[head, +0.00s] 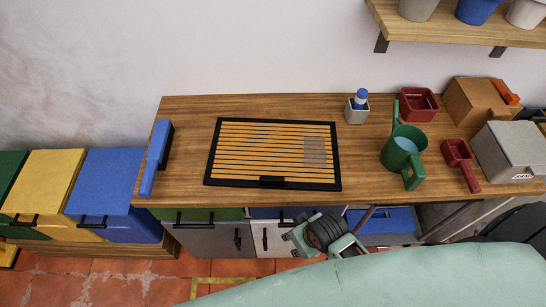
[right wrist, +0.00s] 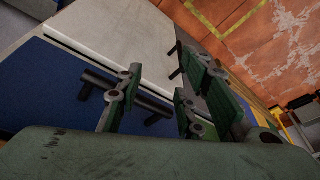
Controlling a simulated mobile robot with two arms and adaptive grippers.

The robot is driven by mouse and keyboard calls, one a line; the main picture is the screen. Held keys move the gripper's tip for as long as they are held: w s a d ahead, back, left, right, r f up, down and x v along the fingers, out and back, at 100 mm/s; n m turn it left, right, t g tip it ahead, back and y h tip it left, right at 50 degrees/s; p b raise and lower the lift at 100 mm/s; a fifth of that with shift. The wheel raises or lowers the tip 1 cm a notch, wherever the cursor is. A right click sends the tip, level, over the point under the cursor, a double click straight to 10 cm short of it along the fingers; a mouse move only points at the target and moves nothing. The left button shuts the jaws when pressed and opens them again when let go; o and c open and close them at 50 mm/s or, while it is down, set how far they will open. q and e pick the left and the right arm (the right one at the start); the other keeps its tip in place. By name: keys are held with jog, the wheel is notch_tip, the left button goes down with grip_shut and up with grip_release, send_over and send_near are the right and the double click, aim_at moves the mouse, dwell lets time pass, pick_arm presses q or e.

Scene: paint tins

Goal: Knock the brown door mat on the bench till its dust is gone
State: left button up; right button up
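The mat (head: 240,152) lies flat on the wooden bench (head: 185,185). It shows as a brown-orange slatted panel with a black border and a small black grip at its front edge. A greyish, dust-like patch (head: 314,151) covers part of its right half. My right gripper (head: 325,238) is below the bench's front edge, apart from the mat. In the right wrist view its green-padded fingers (right wrist: 165,103) are spread with nothing between them, in front of the cabinet fronts. My left gripper is not in view.
A blue-handled item (head: 155,158) lies at the bench's left end. A green watering can (head: 403,148), a grey pot with a blue-topped bottle (head: 357,107), red containers (head: 418,104) and boxes (head: 508,150) crowd the right side. A shelf (head: 450,25) overhangs the back right.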

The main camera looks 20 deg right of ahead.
jog(key=w+a+r+n+y+p, duration=0.15)
jog(key=a+r, duration=0.25)
jog(key=r, duration=1.2)
jog(key=w+a+r+n+y, duration=0.1)
jog(key=w+a+r+n, duration=0.2)
jog(key=w+a+n, duration=0.4)
notch_tip(320, 180, up, 3)
jog(key=n+g+h, duration=0.3)
jog(key=h, duration=0.1)
send_over(272, 179)
jog(key=shift+m+y, duration=0.25)
jog(key=shift+d, duration=0.1)
notch_tip(272, 179, down, 8)
jog(key=shift+r+p, duration=0.2)
jog(key=shift+p, duration=0.35)
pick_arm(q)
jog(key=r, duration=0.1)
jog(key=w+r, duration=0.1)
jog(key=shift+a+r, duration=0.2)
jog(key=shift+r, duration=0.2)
